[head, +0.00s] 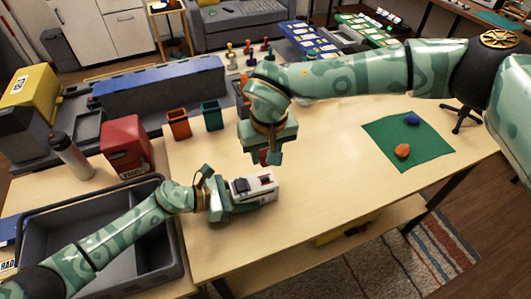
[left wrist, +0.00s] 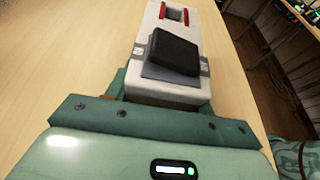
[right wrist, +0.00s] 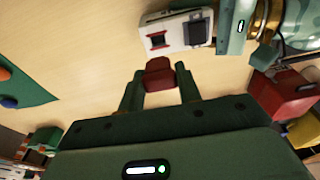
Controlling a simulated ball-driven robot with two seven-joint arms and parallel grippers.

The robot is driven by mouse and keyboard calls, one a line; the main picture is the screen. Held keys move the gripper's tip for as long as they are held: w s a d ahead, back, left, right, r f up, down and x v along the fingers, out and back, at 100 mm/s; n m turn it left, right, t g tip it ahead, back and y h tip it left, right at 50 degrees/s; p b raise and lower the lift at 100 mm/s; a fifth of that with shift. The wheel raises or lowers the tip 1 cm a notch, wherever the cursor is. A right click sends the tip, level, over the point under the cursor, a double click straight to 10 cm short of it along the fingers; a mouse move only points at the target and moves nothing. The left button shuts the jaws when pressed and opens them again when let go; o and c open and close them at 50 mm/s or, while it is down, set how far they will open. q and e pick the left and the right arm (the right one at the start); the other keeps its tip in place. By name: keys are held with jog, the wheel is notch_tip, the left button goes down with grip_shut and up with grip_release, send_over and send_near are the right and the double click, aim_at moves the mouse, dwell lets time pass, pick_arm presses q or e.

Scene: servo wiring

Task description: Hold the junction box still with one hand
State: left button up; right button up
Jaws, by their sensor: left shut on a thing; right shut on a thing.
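The junction box (head: 262,181) is a white and grey box lying on the table, with a black block on top and a red-edged slot. In the left wrist view the box (left wrist: 165,95) runs away from the jaws, with its black block close to me. My left gripper (head: 229,197) is shut on one end of it. My right gripper (head: 270,156) is shut on a small red block (right wrist: 160,74), just above and beyond the box. In the right wrist view the box (right wrist: 177,35) lies apart from the red block, and the slot is open and empty.
A green mat (head: 385,148) with an orange lump (head: 403,151) and a blue lump (head: 412,119) lies to the right. Orange (head: 178,124) and teal (head: 212,115) bins stand at the back. A dark grey tray (head: 110,225) is at the left. The table's middle right is clear.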

pick_arm(q)
jog(key=o, duration=1.2)
